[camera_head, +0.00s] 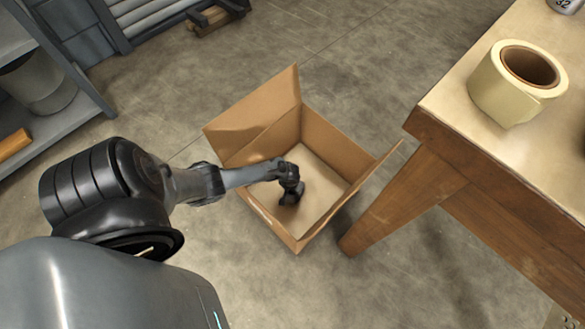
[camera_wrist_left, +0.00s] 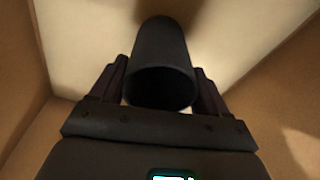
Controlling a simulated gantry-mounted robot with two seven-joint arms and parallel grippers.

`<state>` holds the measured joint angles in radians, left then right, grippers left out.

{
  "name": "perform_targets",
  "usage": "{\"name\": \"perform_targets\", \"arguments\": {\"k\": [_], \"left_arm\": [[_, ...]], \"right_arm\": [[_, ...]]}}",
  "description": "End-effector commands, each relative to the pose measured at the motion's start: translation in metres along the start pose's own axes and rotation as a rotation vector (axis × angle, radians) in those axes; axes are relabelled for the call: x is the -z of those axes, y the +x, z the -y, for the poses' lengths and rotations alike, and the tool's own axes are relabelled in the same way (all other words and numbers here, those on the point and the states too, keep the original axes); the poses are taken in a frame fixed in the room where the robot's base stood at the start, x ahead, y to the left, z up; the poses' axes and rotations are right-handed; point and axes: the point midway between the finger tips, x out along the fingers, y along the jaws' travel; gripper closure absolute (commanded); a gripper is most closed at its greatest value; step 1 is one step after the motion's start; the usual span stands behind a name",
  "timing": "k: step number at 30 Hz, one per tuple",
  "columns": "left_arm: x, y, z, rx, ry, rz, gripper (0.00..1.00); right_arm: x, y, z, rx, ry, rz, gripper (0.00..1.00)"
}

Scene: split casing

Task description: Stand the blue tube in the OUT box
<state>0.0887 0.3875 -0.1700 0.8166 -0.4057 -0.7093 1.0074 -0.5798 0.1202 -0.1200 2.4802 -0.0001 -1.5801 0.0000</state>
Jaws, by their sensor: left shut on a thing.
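My left gripper (camera_head: 290,188) reaches down into an open cardboard box (camera_head: 335,148) on the floor. In the left wrist view the gripper (camera_wrist_left: 160,88) is shut on a dark, hollow tube (camera_wrist_left: 162,48), with one finger on each side. The tube's open end faces the wrist camera, and its far end points toward the pale box floor. The tube looks nearly black in the shade, so its blue colour is hard to tell. Whether its far end touches the box floor is unclear. No OUT lettering is legible on the box. My right gripper is not in view.
A wooden table (camera_head: 470,150) stands close to the right of the box, with a roll of tape (camera_head: 515,85) on it. The box flaps (camera_head: 262,115) stand open. A metal shelf (camera_head: 60,125) is at the far left.

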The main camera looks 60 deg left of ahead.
Motion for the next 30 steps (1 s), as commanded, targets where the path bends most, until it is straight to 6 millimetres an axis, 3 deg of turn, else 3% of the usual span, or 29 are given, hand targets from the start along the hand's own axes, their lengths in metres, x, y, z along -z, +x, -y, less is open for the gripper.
{"name": "perform_targets", "arguments": {"k": [2,3,7,19,30], "left_arm": [[0.0,0.004,0.0,-0.001,0.0,0.0,0.61],[0.0,0.003,0.0,0.0,0.0,0.0,0.2],[0.0,0.003,0.0,0.0,0.0,0.0,0.0],[0.0,-0.006,0.0,0.0,-0.001,0.001,0.0],[0.0,-0.06,0.0,0.0,0.0,0.001,0.0]], "right_arm": [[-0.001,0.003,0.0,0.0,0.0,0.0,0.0],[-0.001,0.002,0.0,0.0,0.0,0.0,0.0],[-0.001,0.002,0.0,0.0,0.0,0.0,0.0],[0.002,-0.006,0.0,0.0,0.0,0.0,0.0],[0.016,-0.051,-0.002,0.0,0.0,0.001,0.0]]}}
